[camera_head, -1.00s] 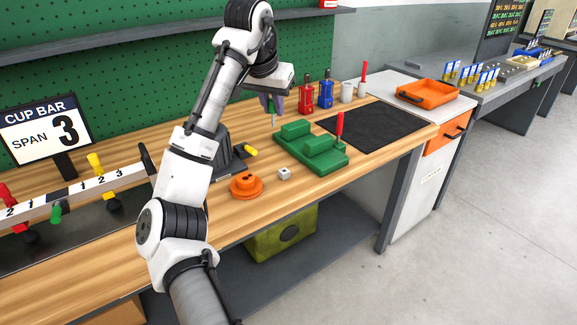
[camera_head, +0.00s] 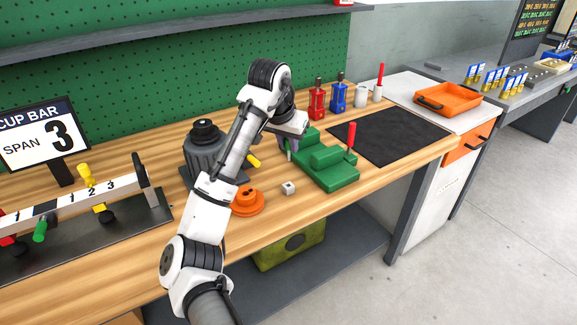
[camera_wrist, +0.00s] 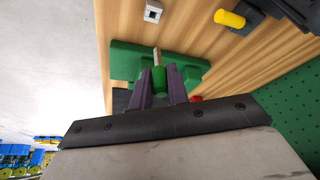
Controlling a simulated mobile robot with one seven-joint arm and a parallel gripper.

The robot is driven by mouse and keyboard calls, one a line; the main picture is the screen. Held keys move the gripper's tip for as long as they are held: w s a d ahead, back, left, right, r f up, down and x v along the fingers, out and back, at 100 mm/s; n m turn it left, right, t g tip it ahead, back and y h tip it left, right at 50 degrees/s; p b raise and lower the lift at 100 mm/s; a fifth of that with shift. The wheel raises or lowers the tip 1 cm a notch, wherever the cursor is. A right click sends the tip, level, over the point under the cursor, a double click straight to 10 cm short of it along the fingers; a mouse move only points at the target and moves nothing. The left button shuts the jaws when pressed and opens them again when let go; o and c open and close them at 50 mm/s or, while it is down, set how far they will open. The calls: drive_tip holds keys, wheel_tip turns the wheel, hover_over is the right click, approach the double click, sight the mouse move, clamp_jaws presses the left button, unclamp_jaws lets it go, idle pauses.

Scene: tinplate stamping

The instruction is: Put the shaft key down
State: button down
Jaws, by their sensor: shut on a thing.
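My gripper (camera_wrist: 163,88) is shut on the shaft key, which has a green handle (camera_wrist: 159,74) and a pale, narrow shank (camera_wrist: 157,56) in the wrist view. The shank points away from the fingers toward the green block fixture (camera_wrist: 125,60). In the head view my gripper (camera_head: 290,146) is at the left, far end of the green stepped fixture (camera_head: 328,165). Whether the key touches the fixture or the bench I cannot tell. The fingers hide part of the handle.
A white cube (camera_head: 288,188), an orange round part (camera_head: 247,201) and a dark grey machine (camera_head: 205,150) stand left of the fixture. A red handle (camera_head: 351,138) rises from its right side. Red (camera_head: 317,100) and blue (camera_head: 338,97) tools stand behind. A black mat (camera_head: 400,135) lies clear to the right.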

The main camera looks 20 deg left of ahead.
drive_tip(key=shift+f+p, duration=0.5)
drive_tip(key=shift+f, duration=3.35)
drive_tip(key=shift+f, duration=0.1)
drive_tip(key=shift+f, duration=0.4)
drive_tip(key=c, duration=1.4)
unclamp_jaws()
drive_tip(key=shift+r, duration=0.1)
drive_tip(key=shift+o, duration=0.2)
